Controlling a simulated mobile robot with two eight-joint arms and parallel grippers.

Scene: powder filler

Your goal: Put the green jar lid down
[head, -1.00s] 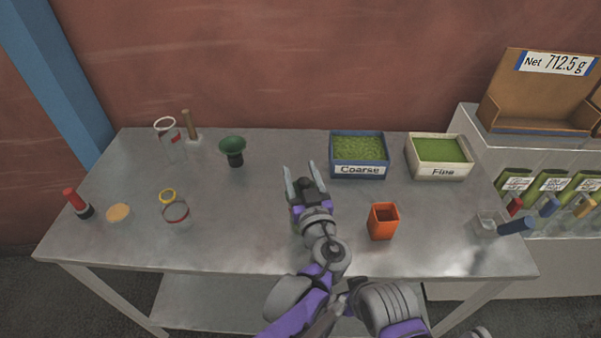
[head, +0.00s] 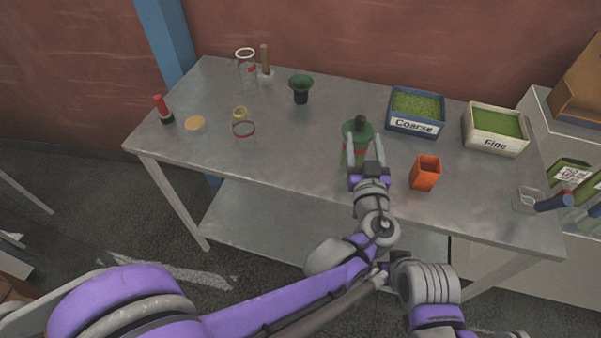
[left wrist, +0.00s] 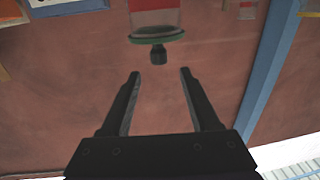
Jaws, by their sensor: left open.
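The green jar lid (head: 357,131), a disc with a dark knob, shows near the middle of the table in the head view. It is on top of a clear jar (head: 352,150) with a red label. In the left wrist view the lid (left wrist: 158,37) and its black knob appear upside down, with the jar (left wrist: 153,18) beyond. My left gripper (head: 365,145) is open, its fingertips (left wrist: 158,73) apart from the knob with a visible gap and nothing between them. My right gripper is not in view.
An orange cup (head: 425,173) stands right of my gripper. A blue Coarse bin (head: 414,127) and a white Fine bin (head: 494,143) stand at the right. The table's front left is clear.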

